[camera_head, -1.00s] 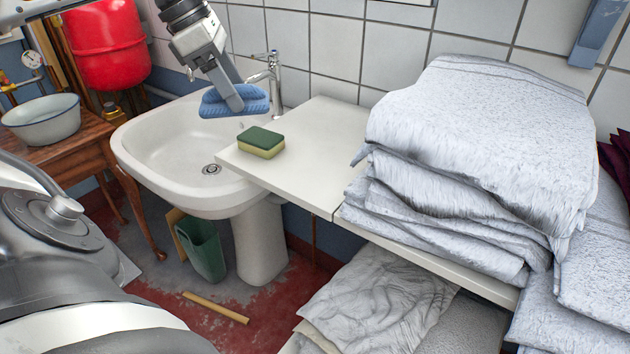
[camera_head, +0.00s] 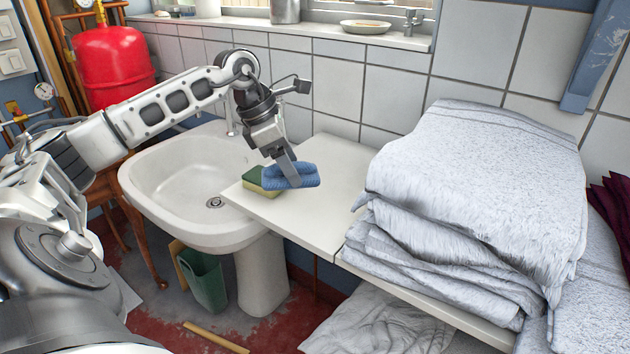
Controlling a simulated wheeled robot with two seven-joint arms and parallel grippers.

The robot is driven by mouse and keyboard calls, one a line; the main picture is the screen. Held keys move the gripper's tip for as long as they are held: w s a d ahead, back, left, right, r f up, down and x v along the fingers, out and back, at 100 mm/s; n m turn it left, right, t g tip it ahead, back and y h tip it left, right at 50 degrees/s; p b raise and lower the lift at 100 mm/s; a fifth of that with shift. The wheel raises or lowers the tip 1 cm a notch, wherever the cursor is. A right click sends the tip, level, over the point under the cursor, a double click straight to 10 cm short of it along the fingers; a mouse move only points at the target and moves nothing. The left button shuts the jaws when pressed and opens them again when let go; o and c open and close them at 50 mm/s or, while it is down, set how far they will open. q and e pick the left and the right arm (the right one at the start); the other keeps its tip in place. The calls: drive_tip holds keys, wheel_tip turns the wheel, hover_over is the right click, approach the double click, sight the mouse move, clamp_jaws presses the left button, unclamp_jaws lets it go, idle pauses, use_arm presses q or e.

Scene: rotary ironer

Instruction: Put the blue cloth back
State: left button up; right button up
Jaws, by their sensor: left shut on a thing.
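The blue cloth (camera_head: 302,178) is folded and held in my left gripper (camera_head: 287,172), which is shut on it. My left arm comes in from the left, over the sink. The cloth is at or just above the white board (camera_head: 322,205), on the right side of the sponge; I cannot tell whether it touches the board. The green and yellow sponge (camera_head: 255,182) lies on the board's left part and is partly hidden by the cloth and gripper. My right gripper is not in view.
The white sink (camera_head: 165,185) is left of the board. A tall stack of grey-white towels (camera_head: 475,180) stands to the right. The tiled wall (camera_head: 385,100) rises behind, with a window sill (camera_head: 330,36) above. The board between cloth and towels is clear.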

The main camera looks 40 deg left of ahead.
use_arm(q)
drive_tip(key=w+f, duration=0.1)
drive_tip(key=f, duration=0.1)
drive_tip(key=w+d+f, duration=0.1)
drive_tip(key=w+f, duration=0.1)
drive_tip(key=w+d+f+p, duration=0.1)
drive_tip(key=w+f, duration=0.1)
wheel_tip(320, 180, down, 3)
drive_tip(key=shift+p, duration=0.5)
drive_tip(key=shift+f, duration=0.1)
drive_tip(key=o, duration=0.9)
drive_tip(key=b+v, duration=0.2)
drive_tip(key=v, duration=1)
